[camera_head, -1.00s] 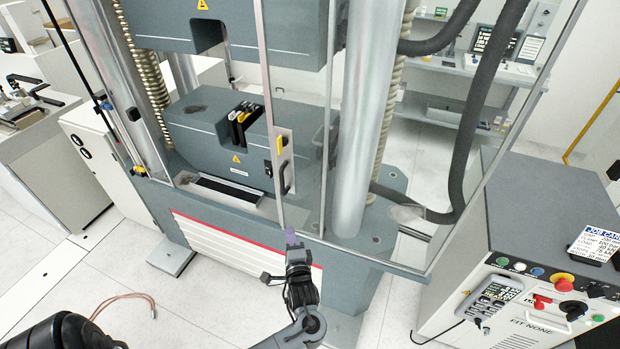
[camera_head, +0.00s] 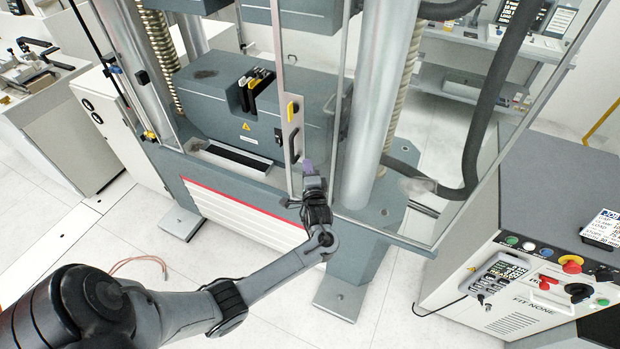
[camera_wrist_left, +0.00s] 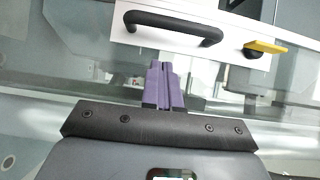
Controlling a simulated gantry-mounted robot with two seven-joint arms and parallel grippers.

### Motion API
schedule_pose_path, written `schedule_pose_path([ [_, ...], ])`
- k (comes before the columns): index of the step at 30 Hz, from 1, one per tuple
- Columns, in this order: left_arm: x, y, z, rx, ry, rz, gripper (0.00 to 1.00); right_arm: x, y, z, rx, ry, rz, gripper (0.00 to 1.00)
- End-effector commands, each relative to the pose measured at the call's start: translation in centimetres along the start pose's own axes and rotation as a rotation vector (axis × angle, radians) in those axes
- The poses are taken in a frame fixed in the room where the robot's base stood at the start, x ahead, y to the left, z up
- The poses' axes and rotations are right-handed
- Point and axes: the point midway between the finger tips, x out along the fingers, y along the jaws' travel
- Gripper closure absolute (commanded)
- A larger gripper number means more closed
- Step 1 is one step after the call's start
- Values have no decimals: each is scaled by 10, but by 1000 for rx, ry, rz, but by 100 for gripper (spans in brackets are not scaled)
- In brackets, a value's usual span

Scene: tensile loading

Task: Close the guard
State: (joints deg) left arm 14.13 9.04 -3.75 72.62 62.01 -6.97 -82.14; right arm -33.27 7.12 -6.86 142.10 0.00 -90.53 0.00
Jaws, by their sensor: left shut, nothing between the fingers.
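The guard is a clear panel framed by a metal strip, and its edge plate (camera_head: 291,130) stands in front of the grey lower grip block. The plate carries a black handle (camera_head: 294,144) and a yellow latch (camera_head: 292,110). In the left wrist view the handle (camera_wrist_left: 172,25) and the yellow latch (camera_wrist_left: 265,47) lie just ahead of the fingers. My left gripper (camera_head: 308,167) is shut and empty, with purple fingertips (camera_wrist_left: 163,86), just below the handle and apart from it in the wrist view. My right gripper is not in view.
A thick metal column (camera_head: 378,110) and a dark hose (camera_head: 487,110) stand to the right of the guard plate. A control cabinet (camera_head: 540,220) with buttons stands at the right. A side bench (camera_head: 60,125) is at the far left. Floor in front is mostly clear.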

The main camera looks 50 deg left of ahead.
Motion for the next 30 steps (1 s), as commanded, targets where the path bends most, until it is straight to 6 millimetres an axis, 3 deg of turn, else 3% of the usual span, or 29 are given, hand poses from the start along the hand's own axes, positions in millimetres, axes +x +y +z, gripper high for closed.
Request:
schedule_pose_path([
  [6,20,-1,20,3,1,0,100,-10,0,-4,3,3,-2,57],
  [12,27,0,27,1,1,1,100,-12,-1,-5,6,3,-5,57],
  [30,31,0,25,1,16,0,100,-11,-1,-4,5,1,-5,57],
])
